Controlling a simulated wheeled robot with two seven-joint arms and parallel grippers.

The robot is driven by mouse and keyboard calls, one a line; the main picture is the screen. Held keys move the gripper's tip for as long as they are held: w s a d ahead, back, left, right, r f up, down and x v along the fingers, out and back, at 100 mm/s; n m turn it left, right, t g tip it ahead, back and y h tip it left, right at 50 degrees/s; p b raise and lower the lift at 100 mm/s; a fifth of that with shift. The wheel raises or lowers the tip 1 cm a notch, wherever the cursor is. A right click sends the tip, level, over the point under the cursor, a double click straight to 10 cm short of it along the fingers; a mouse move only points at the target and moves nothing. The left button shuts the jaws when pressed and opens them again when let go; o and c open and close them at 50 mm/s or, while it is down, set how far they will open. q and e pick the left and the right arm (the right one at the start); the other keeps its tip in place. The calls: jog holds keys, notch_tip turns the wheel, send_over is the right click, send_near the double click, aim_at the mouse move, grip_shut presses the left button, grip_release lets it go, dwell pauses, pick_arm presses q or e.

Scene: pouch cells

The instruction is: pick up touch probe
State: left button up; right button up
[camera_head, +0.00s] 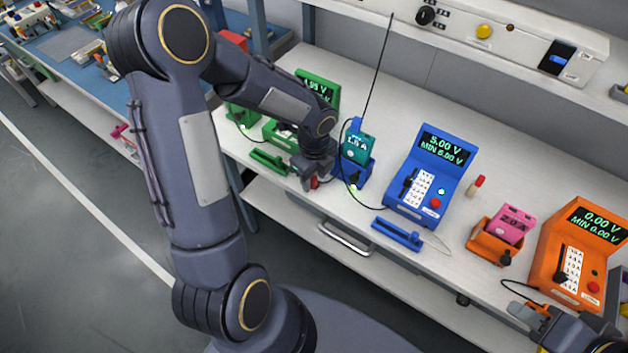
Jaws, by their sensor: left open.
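My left gripper (313,182) is open, pointing down at the bench's front edge, left of the blue charger. A small red piece, possibly the touch probe (314,183), shows at its fingertips; I cannot tell whether they touch it. A red-tipped pale stick (476,186) stands on the bench right of the blue meter. A blue bar-shaped rest (397,235) lies in front of the blue meter, and a green one (268,162) lies left of my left gripper. My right gripper (540,318) is at the lower right by the orange meter, partly cut off; its jaws are unclear.
The blue meter (431,178) reads 5.00 V and the orange meter (580,255) reads 0.00 V. A teal cell stands in a blue holder (354,170); a pink cell is in an orange holder (490,240). The white bench (450,262) has free room between stations.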

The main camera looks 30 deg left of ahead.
aim_at(314, 179)
pick_arm(q)
jog(key=shift+c, duration=0.4)
grip_shut()
jog(key=shift+r, duration=0.25)
notch_tip(314, 179, up, 3)
jog(key=shift+s+r, duration=0.15)
jog(key=s+d+r, duration=0.4)
jog(key=s+r, duration=0.6)
jog(key=s, duration=0.3)
notch_tip(314, 179, up, 6)
jog(key=p, duration=0.7)
jog(key=shift+r, duration=0.25)
